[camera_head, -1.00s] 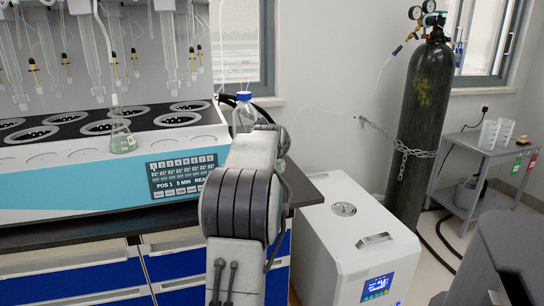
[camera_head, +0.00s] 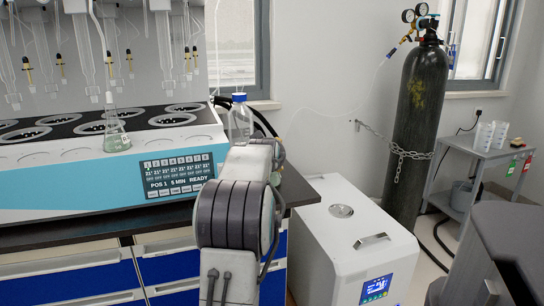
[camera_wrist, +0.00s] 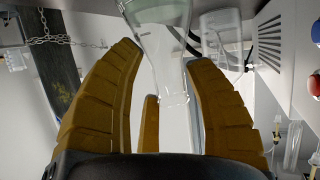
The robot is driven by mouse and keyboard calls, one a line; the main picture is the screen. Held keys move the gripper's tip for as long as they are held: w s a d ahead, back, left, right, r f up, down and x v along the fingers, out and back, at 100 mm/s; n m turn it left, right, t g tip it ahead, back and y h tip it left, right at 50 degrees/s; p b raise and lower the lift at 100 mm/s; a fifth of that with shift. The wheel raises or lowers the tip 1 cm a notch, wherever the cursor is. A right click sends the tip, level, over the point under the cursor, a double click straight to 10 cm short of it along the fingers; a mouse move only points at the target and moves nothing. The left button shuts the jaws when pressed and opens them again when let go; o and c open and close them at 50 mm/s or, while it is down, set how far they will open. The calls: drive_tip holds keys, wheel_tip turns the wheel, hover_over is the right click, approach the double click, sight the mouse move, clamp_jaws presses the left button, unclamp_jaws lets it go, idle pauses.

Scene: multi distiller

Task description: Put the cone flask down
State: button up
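In the wrist view, which appears upside down, the clear glass cone flask (camera_wrist: 155,18) has its wide body at the top edge and its neck running down between the fingers. My gripper (camera_wrist: 166,55) is shut on the flask, with its brown fingers on both sides of the neck. The flask's base is cut off, so its support cannot be seen. In the head view my arm hides my gripper and this flask. Another cone flask (camera_head: 117,142), with a little pale liquid, is at the distiller's front.
The distiller (camera_head: 95,180) fills the left of the bench, below hanging glassware. A blue-capped bottle (camera_head: 240,122) stands behind my arm. A white box unit (camera_head: 345,250), a chained gas cylinder (camera_head: 420,120) and a grey cart (camera_head: 475,155) are on the right.

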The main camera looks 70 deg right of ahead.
drive_tip(key=shift+o, duration=1.4)
drive_tip(key=shift+r, duration=0.2)
drive_tip(key=p+v, duration=0.4)
drive_tip(key=v, duration=0.8)
drive_tip(key=shift+f, duration=0.1)
